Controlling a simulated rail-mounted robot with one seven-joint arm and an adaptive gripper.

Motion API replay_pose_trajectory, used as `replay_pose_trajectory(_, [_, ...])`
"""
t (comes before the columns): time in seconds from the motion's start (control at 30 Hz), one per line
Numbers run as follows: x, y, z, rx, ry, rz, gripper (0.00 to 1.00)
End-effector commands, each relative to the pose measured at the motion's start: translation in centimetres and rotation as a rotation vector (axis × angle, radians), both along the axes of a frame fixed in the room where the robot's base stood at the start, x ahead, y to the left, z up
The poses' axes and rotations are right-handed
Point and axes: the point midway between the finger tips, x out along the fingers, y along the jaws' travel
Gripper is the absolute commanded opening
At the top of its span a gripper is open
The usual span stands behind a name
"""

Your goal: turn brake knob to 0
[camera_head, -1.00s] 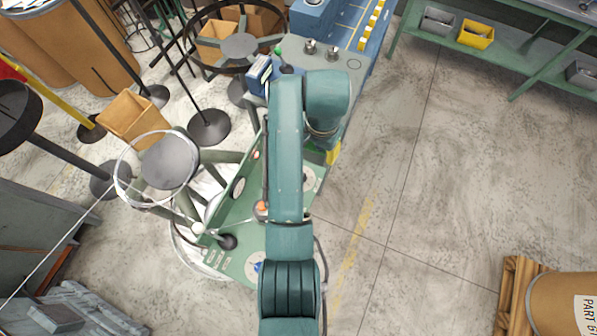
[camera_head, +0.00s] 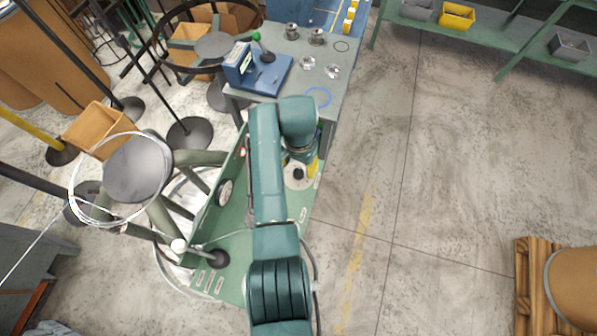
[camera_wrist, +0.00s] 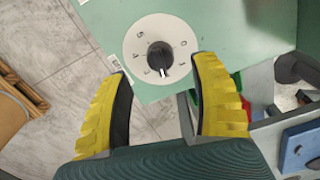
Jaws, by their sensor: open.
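The brake knob (camera_wrist: 160,57) is a small black knob with a white pointer mark, on a round white dial (camera_wrist: 135,42) numbered around its rim. In the wrist view the mark points down, away from the 0 at the dial's upper right. The dial (camera_head: 292,182) sits on the green panel (camera_head: 240,245) in the head view, partly hidden by my arm. My gripper (camera_wrist: 163,66) is open and empty. Its yellow fingers lie on either side of the knob in the picture, and I see no contact. One yellow finger also shows beside the dial in the head view (camera_head: 312,167).
A grey bench (camera_head: 335,95) with a blue lever device (camera_head: 262,78) stands beyond my arm. A wire reel on a stand (camera_head: 138,168) is on the left. The floor at right is clear up to a pallet (camera_head: 530,290).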

Motion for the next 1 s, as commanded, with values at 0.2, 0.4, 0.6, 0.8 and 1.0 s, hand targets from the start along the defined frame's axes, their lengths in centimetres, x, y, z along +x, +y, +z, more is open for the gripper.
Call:
replay_pose_trajectory(0.2, [0.0, 0.0, -4.0, 0.000, 0.000, 0.000, 0.63])
replay_pose_trajectory(0.4, [0.0, 0.0, -4.8, 0.000, -0.001, 0.000, 0.63])
replay_pose_trajectory(0.6, [0.0, 0.0, -4.8, 0.000, 0.000, 0.000, 0.58])
replay_pose_trajectory(0.8, [0.0, 0.0, -4.8, 0.000, 0.000, 0.000, 0.19])
replay_pose_trajectory(1.0, [0.0, 0.0, -4.8, 0.000, 0.000, 0.001, 0.00])
